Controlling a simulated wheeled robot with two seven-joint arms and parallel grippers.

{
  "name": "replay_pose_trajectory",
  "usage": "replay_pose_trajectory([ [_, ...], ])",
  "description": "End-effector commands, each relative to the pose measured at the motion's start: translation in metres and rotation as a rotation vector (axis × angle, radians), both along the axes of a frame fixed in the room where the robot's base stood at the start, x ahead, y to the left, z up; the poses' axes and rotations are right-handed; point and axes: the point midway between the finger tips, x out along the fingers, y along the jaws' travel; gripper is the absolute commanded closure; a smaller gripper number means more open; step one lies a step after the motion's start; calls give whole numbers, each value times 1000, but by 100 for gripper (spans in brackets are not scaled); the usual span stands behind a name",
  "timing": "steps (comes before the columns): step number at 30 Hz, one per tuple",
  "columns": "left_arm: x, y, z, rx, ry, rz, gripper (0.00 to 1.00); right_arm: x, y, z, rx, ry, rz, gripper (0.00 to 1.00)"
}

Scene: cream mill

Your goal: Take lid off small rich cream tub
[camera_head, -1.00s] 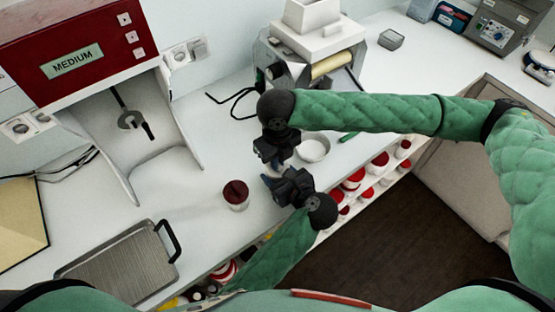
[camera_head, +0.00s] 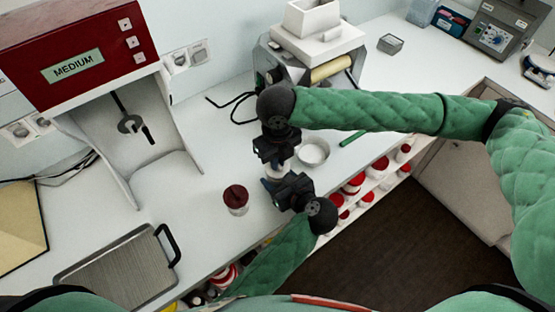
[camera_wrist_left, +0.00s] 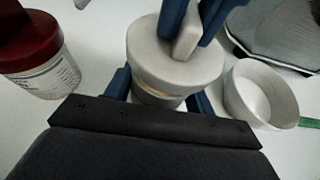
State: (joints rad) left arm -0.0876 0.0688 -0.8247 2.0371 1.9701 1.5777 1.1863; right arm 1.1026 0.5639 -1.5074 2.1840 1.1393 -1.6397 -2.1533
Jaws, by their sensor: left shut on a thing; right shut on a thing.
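The small cream tub (camera_wrist_left: 155,98) stands upright in the left wrist view, pale, with a wide off-white lid (camera_wrist_left: 150,55) and a knob on top. A thin yellowish band shows under the lid's rim; I cannot tell whether there is a gap. My left gripper (camera_wrist_left: 163,100) is shut on the tub's body, with a blue finger on each side. My right gripper (camera_wrist_left: 192,35) is shut on the lid's knob from above. In the head view my right gripper (camera_head: 274,163) and left gripper (camera_head: 272,183) meet at the tub, mostly hiding it.
A red-lidded jar (camera_head: 236,200) stands left of the grippers, and a white bowl (camera_head: 314,152) stands close on the right. A green stick (camera_head: 352,138) lies beyond the bowl. A metal tray (camera_head: 118,268) and a red machine (camera_head: 75,50) are at left. Shelves with red-lidded tubs (camera_head: 352,186) sit below the counter edge.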

Motion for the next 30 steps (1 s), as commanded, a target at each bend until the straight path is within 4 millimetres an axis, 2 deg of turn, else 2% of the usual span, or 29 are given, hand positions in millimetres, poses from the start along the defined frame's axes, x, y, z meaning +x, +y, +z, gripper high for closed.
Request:
replay_pose_trajectory([
  [9,0,0,0,0,0,0,87,1,0,33,0,-2,0,100],
  [17,0,0,0,0,0,0,87,0,0,37,0,0,0,100],
  [18,0,0,0,0,0,0,40,0,0,37,0,0,0,100],
  [21,0,0,0,0,0,0,20,0,0,36,1,-1,0,100],
  [30,0,0,0,0,0,0,20,0,0,36,1,-1,0,100],
])
